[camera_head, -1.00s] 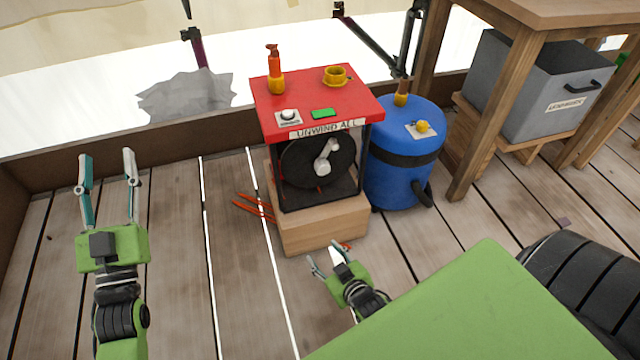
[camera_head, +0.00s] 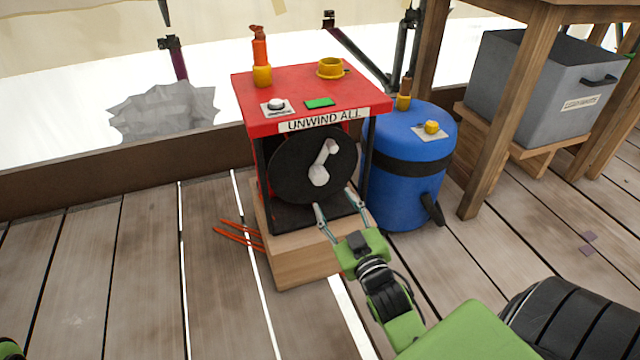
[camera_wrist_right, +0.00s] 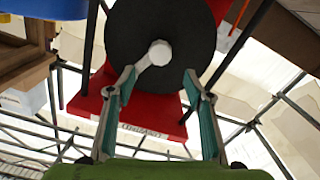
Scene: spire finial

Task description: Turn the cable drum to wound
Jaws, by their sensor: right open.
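The cable drum (camera_head: 292,172) is a black disc in a red-topped frame labelled "UNWIND ALL". A pale crank handle (camera_head: 321,165) sits on its face, tilted up to the right in the head view. My right gripper (camera_head: 333,209) is open and empty, just in front of the drum and below the crank. In the right wrist view the drum (camera_wrist_right: 140,30) fills the upper middle, and the crank (camera_wrist_right: 157,54) shows between and beyond the open fingers (camera_wrist_right: 163,84). I cannot tell any contact. Of my left arm only a green piece shows at the lower left edge; its gripper is out of view.
The red top (camera_head: 350,92) carries an orange-handled tool (camera_head: 260,55), a yellow ring (camera_head: 331,68), a white button and a green block. A blue barrel (camera_head: 405,165) stands close on the right. Red sticks (camera_head: 238,234) lie left of the wooden base (camera_head: 295,263). Left floor is clear.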

